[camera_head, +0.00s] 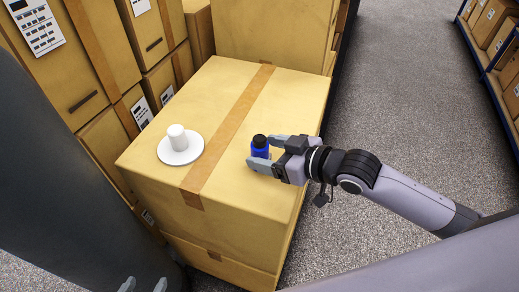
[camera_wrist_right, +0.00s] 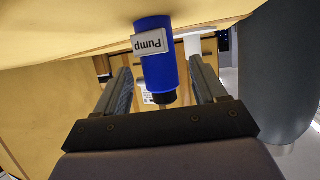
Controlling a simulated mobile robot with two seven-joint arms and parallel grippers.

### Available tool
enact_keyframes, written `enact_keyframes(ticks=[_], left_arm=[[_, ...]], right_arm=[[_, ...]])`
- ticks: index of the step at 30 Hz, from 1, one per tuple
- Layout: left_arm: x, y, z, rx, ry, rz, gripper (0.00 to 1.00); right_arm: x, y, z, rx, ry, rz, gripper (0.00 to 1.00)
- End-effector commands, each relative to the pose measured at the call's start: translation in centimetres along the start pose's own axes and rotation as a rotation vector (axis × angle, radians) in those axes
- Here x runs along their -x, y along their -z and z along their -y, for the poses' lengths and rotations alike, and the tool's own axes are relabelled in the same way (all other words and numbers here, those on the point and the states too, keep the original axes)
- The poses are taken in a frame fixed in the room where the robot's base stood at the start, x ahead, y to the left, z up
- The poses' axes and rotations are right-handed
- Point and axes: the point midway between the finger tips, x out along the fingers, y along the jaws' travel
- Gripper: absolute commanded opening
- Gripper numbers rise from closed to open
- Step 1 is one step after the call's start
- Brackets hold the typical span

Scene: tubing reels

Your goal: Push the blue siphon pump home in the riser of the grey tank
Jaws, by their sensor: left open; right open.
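The blue siphon pump (camera_head: 260,150), with a black cap, stands upright on the right part of a cardboard box top. In the right wrist view the pump (camera_wrist_right: 155,65) carries a white label reading "Pump". My right gripper (camera_head: 263,153) is open, its fingers on either side of the pump with visible gaps in the wrist view. A white round base with an upright white cylinder (camera_head: 177,137) stands on the left part of the box top. No clearly grey tank shows. My left gripper (camera_head: 144,285) is open at the bottom left edge, mostly out of frame, below the box.
The large cardboard box (camera_head: 235,103) has a brown tape strip running between the white piece and the pump. Stacked boxes (camera_head: 72,55) stand behind and left. Shelving (camera_head: 490,40) is at far right. The box top between is clear.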

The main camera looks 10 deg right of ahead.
Motion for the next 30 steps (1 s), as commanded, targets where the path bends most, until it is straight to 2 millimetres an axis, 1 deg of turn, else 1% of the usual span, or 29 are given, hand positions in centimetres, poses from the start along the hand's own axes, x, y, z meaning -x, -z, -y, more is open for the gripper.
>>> enact_keyframes(ticks=[1, 3, 6, 14, 15, 17, 18, 20, 21, 30], left_arm=[[0.0, 0.0, 0.0, 0.0, 0.0, 0.0, 0.67], [0.0, -0.1, 0.0, 0.0, 0.0, 0.0, 0.67], [0.0, -0.1, 0.0, 0.0, -0.001, 0.0, 0.67], [0.0, -0.1, 0.0, 0.0, 0.0, 0.0, 0.67], [0.0, -0.1, 0.0, 0.0, 0.0, 0.0, 0.67], [0.0, -0.1, 0.0, 0.0, 0.0, 0.0, 0.67], [0.0, -0.1, 0.0, 0.0, 0.0, 0.0, 0.67], [0.0, -0.1, 0.0, 0.0, 0.0, 0.0, 0.67], [0.0, -0.1, 0.0, 0.0, 0.0, 0.0, 0.67], [0.0, 0.0, 0.0, 0.0, 0.0, 0.0, 0.67]], right_arm=[[-0.8, 0.2, 0.1, 0.0, 0.001, -0.003, 0.71], [-1.6, 0.1, 0.0, -0.001, 0.0, -0.001, 0.71], [-2.4, 0.1, 0.0, -0.001, 0.0, -0.001, 0.71], [-2.7, 0.1, 0.0, 0.0, 0.0, 0.0, 0.71], [-2.6, 0.1, 0.0, 0.0, 0.0, 0.0, 0.68], [-2.6, 0.1, 0.0, 0.0, 0.0, 0.0, 0.48], [-2.6, 0.1, 0.0, 0.0, 0.0, 0.0, 0.35], [-2.6, 0.1, 0.0, 0.0, 0.0, 0.0, 0.15], [-2.6, 0.1, 0.0, 0.0, 0.0, 0.0, 0.11], [-2.5, 0.3, 0.0, 0.001, 0.0, -0.002, 0.11]])
